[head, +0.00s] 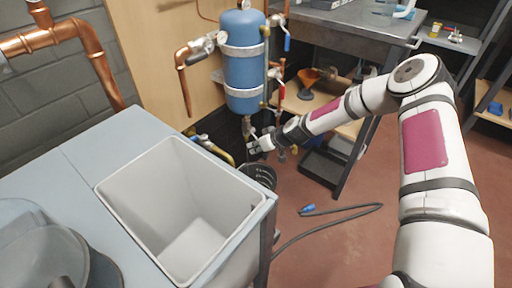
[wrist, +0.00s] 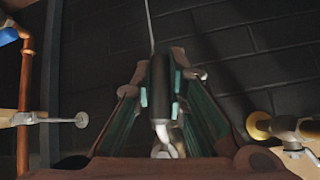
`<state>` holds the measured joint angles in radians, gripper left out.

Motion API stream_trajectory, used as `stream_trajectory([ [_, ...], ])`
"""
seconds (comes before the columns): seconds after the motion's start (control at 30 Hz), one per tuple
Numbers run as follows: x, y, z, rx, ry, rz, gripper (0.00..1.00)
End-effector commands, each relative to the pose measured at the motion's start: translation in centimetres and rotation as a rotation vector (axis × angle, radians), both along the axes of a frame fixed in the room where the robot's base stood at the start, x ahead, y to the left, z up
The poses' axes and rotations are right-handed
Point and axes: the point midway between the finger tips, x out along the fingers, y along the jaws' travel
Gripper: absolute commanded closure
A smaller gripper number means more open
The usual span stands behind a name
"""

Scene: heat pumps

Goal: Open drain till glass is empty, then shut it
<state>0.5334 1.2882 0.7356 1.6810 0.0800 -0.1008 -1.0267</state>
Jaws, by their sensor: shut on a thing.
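A blue tank (head: 244,62) with grey bands stands against the wooden board in the head view. A thin vertical pipe (head: 266,65) runs along its right side; I cannot tell whether it is the glass, and no liquid level shows. My gripper (head: 256,144) is just below the tank, at the fittings under it. In the wrist view my gripper (wrist: 162,98) is shut on a black drain handle (wrist: 160,82), which sits between the fingers. A pale metal part (wrist: 163,130) shows at the handle's near end. The drain's outlet and any flow are hidden.
A black bucket (head: 261,174) stands on the floor below my gripper. A grey sink basin (head: 185,205) in a blue-grey bench is at front left. A hose (head: 330,220) lies on the red floor. A steel table (head: 345,35) and wooden shelf (head: 305,100) are behind my arm.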

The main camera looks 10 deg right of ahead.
Motion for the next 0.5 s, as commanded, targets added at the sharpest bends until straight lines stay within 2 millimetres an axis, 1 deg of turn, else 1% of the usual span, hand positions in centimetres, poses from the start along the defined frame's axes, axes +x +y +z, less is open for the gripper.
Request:
stream_trajectory([
  [0.03,0.05,-0.1,0.01,-0.001,-0.001,-0.001,1.0],
  [0.07,0.05,-0.1,0.01,-0.001,-0.001,-0.001,0.8],
  [0.1,0.04,-0.1,0.0,-0.001,0.0,-0.001,0.71],
  [0.13,0.04,-0.1,0.01,-0.001,0.0,-0.001,0.66],
  [0.5,-0.16,-0.23,0.29,0.0,0.0,0.0,0.66],
])
